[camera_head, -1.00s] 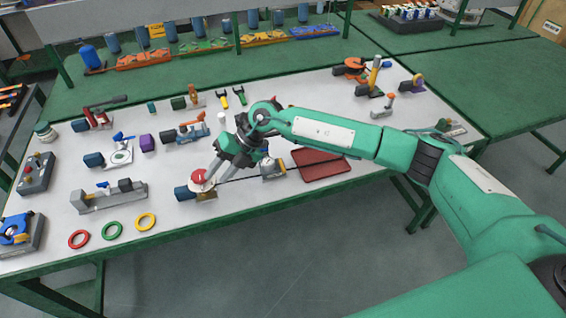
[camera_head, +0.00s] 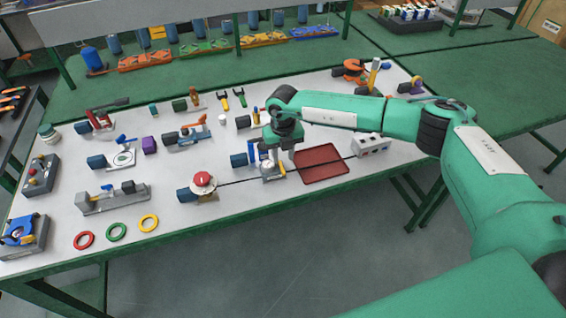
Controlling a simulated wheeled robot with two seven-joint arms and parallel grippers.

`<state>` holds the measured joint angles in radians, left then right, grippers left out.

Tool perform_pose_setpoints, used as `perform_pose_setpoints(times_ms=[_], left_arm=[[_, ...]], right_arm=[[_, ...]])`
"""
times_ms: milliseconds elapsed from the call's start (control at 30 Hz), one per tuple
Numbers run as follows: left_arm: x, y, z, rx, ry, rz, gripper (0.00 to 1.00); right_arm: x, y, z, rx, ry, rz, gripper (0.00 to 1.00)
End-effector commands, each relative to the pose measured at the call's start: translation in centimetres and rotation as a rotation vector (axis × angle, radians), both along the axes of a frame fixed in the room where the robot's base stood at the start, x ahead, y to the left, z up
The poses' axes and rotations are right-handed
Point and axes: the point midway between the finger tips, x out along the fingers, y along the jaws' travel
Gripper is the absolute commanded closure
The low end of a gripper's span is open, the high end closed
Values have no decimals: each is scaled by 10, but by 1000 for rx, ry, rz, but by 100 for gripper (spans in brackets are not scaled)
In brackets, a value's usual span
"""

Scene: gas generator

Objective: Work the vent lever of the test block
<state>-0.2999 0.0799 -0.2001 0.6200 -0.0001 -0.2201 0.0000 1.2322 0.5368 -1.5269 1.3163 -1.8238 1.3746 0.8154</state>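My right gripper (camera_head: 279,158) reaches down over a small device with a blue end block (camera_head: 239,160), an upright blue part (camera_head: 253,153) and a light metal base (camera_head: 272,178). The fingertips are small and overlap the device, so I cannot tell whether they touch it or how far apart they are. No part is clearly recognisable as the vent lever; the gripper hides some of the device. My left gripper is not in view.
A red-topped unit (camera_head: 203,182) stands left of the device, and a dark line runs past the device to a grey box (camera_head: 371,145). A dark red tray (camera_head: 321,165) lies just right of the gripper. Coloured rings (camera_head: 116,232) lie near the front edge.

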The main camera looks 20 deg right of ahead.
Motion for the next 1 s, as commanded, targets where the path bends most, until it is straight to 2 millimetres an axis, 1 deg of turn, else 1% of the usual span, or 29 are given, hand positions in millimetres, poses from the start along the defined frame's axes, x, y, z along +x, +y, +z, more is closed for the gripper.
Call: perform_pose_setpoints(times_ms=[33, 100, 200, 300, 467, 700, 867, 1000], left_arm=[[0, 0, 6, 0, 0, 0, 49], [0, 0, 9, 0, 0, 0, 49], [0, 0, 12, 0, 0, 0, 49], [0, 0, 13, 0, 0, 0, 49], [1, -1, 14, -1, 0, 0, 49], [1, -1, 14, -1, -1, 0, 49], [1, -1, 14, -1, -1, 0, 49], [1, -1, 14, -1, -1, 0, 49]], right_arm=[[-1, 0, -8, -1, 4, 0, 67], [-1, 1, -21, 1, 4, 0, 67], [-1, 1, -37, 1, 3, -1, 67], [0, 1, -47, 1, 1, 0, 67], [0, 1, -54, 1, 0, 1, 67], [0, 0, -55, 1, 0, 1, 67], [0, 0, -55, 2, 0, 1, 99], [0, 0, -54, 2, 0, 1, 100]])
